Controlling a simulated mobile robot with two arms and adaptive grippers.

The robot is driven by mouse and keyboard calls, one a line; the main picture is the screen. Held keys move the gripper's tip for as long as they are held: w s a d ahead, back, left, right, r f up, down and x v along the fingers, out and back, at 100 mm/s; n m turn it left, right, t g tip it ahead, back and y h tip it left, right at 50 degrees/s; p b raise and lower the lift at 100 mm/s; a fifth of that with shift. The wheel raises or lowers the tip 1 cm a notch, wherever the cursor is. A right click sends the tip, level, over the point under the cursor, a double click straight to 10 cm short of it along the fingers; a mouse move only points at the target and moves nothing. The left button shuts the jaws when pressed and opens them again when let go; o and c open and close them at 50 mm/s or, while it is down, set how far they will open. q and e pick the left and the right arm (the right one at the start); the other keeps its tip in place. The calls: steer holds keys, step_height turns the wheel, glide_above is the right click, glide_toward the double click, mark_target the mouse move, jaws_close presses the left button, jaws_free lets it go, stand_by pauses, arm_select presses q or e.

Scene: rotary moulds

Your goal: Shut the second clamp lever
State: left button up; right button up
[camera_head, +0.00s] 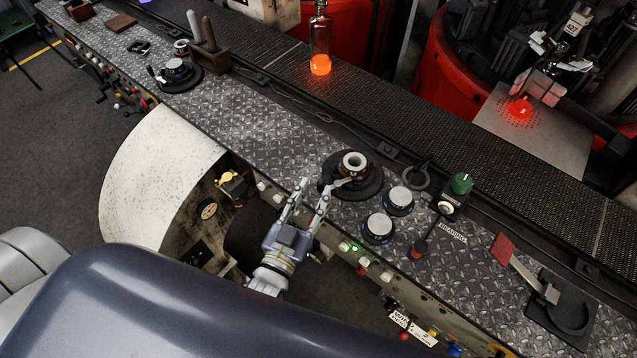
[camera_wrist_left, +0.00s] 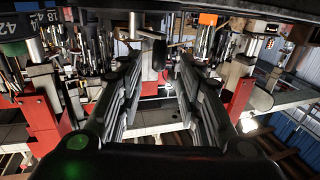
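My left gripper (camera_head: 319,186) is open, with its two fingers apart at the front edge of the metal bench. Its right fingertip is close to a small metal lever on a round black fixture (camera_head: 366,190) with a pale ring on top; I cannot tell whether they touch. A similar round fixture (camera_head: 176,70) stands farther left on the bench. A red-handled metal lever (camera_head: 519,266) lies at the right. I cannot tell which is the second clamp lever. My right gripper is not in view.
Two blue-ringed knobs (camera_head: 378,227) (camera_head: 399,199) and a green knob (camera_head: 461,184) stand right of the fixture. A bottle with a glowing base (camera_head: 320,62) stands on the dark conveyor behind. Buttons line the bench's front. Red machines stand at the back.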

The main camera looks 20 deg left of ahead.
arm_select(q)
steer(key=s, duration=0.8)
steer(key=shift+a, duration=0.35)
steer(key=shift+w, duration=0.1)
